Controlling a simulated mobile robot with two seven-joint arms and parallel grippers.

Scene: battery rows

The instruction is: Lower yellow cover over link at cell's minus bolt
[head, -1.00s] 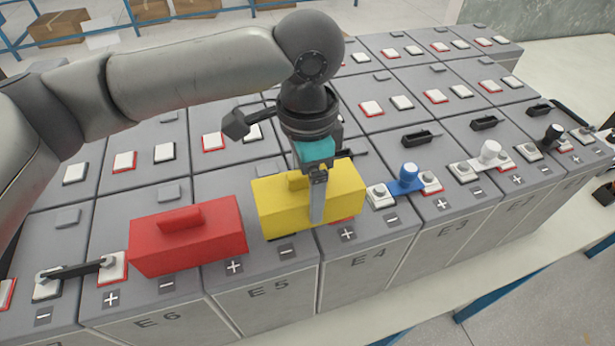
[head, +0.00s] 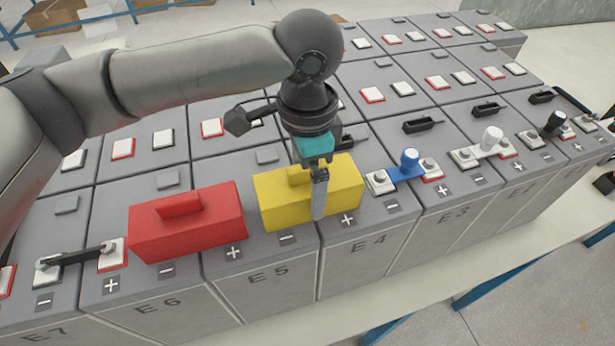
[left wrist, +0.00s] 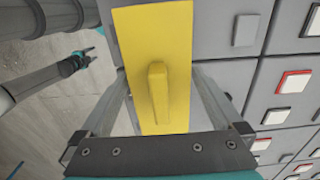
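The yellow cover (head: 282,205), a box with a small handle on top, sits across the seam between cells E5 and E4. It is above E5's minus label (head: 283,247) and E4's plus label (head: 347,220), low against the cell tops. It hides any link or bolts beneath. My left gripper (head: 319,200) is shut on its long sides; one finger shows on the front face. In the left wrist view the fingers flank the cover (left wrist: 155,35), with the handle between them. My right gripper (left wrist: 88,56) is small in the left wrist view, apart from the cells, its fingers spread and empty.
A red cover (head: 190,232) sits left, across E6 and E5. A bare dark link (head: 75,256) joins E7 and E6. A blue-handled link (head: 407,165) stands close on the right, then a white-handled one (head: 490,142) and a black-handled one (head: 556,122).

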